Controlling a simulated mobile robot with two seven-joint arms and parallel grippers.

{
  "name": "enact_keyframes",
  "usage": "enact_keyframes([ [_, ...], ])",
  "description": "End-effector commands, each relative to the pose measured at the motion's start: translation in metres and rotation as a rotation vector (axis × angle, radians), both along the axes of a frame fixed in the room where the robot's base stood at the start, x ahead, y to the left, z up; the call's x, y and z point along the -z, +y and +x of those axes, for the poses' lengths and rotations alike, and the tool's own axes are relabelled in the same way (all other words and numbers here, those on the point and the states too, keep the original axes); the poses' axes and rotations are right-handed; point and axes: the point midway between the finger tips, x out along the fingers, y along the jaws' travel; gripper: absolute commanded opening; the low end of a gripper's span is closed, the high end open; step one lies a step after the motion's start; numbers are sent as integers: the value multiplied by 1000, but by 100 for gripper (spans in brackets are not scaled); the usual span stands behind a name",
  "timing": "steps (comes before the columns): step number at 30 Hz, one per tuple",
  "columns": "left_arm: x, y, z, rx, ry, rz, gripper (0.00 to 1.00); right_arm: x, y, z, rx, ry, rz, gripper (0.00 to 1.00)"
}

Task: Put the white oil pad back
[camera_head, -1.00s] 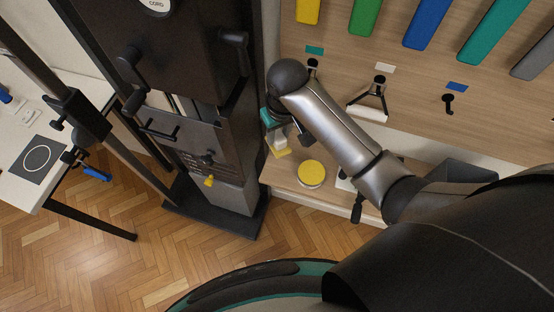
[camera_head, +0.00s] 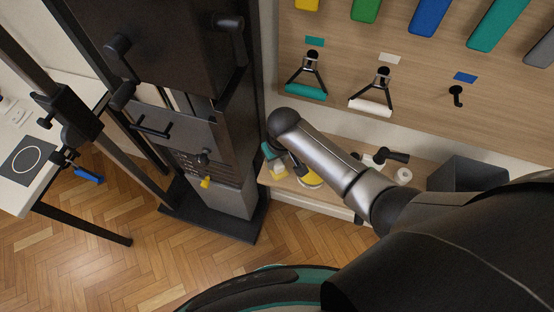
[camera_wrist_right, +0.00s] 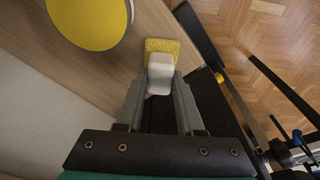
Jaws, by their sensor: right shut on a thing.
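The white oil pad (camera_wrist_right: 158,72) appears in the right wrist view as a white block on a yellow, sponge-like base. My right gripper (camera_wrist_right: 160,92) is shut on its white part. In the head view the pad's yellow and white edge (camera_head: 279,171) shows at the left end of the wooden shelf (camera_head: 340,203). My right gripper (camera_head: 275,160) is partly hidden there by its own wrist. I cannot tell whether the pad touches the shelf. My left gripper is not in view.
A round yellow-topped tin (camera_wrist_right: 88,14) stands close beside the pad. A dark machine (camera_head: 170,60) stands left of the shelf. A teal squeegee (camera_head: 305,92) and a white squeegee (camera_head: 370,106) hang on the wooden board. A dark bin (camera_head: 468,178) is at the right.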

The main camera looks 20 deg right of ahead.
Motion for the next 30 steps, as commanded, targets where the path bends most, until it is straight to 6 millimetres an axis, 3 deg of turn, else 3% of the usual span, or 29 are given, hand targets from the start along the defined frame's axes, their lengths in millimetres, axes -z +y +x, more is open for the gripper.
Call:
enact_keyframes([
  [5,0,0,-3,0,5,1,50,0,0,0,0,-1,0,0],
  [6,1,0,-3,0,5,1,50,1,0,0,0,0,0,38],
  [14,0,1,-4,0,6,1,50,1,0,0,0,0,0,66],
  [23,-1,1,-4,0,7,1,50,-2,0,0,0,-1,0,66],
  [30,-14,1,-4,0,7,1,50,-33,-1,-4,1,-3,2,66],
])
